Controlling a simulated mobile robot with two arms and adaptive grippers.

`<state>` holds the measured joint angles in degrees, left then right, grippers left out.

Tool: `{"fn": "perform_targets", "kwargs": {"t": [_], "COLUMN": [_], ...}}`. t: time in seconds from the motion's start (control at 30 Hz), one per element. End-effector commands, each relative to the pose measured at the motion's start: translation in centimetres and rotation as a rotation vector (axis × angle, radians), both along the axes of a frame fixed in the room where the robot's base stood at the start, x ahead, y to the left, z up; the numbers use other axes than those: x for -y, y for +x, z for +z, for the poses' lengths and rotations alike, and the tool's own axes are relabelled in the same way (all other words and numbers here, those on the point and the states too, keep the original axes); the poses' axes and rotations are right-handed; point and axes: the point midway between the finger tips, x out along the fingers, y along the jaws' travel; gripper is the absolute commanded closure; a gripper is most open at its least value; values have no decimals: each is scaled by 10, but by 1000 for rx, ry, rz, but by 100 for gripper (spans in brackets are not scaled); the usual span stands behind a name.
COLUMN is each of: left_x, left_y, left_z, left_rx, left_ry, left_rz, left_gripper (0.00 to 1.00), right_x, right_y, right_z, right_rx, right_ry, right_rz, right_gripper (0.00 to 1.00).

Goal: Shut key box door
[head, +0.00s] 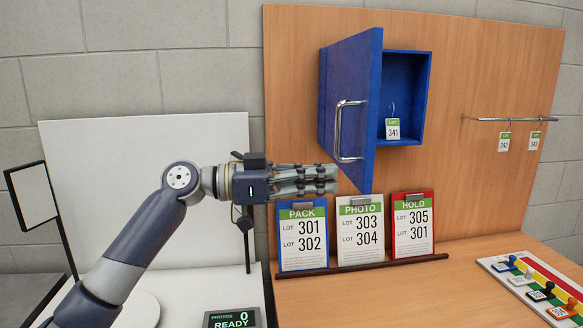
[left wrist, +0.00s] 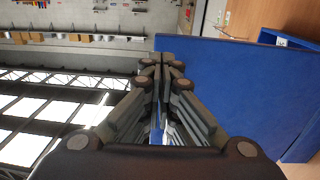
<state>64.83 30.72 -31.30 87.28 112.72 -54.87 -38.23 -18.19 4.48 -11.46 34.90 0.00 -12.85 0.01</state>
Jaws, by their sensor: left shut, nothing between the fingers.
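The blue key box (head: 405,95) is fixed on the wooden back panel, and its interior shows. Its blue door (head: 372,110) is hinged on the left and stands open, swung out toward me. A metal bar handle (head: 342,130) is on the door's outer face. A tag numbered 341 (head: 392,128) hangs on a hook inside. My left gripper (head: 336,180) is shut and empty, just below and left of the door's lower edge in the head view. In the left wrist view the blue door (left wrist: 215,85) lies close beside the fingers (left wrist: 160,60); contact cannot be told.
Below the box, the PACK (head: 303,245), PHOTO (head: 360,240) and HOLD (head: 413,235) boards lean on a ledge. Tags (head: 504,141) hang from a rail at right. A coloured stamp tray (head: 540,285) lies on the counter. A white backdrop (head: 140,150) stands behind my left arm.

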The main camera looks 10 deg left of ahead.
Motion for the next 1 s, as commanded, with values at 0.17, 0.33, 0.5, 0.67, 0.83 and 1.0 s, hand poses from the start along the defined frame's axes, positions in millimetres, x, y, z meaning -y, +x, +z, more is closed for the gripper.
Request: {"fn": "perform_targets", "kwargs": {"t": [0.17,0.33,0.5,0.67,0.83,1.0], "left_x": [28,40,43,43,44,51], "left_y": [7,11,12,12,12,12], "left_z": [4,1,0,0,0,0], "left_rx": [0,0,0,0,1,2], "left_ry": [1,0,0,0,1,2], "left_rz": [0,1,1,1,4,27], "left_gripper": [100,100,100,100,100,100], "right_x": [-1,-3,-2,-1,-1,-1], "right_y": [21,35,30,21,16,17], "right_z": [19,26,25,24,24,26], "right_rx": [31,54,46,32,24,25], "right_ry": [3,6,5,3,2,2], "right_rz": [0,0,0,0,0,0], "right_gripper": [39,39,39,39,39,39]}}
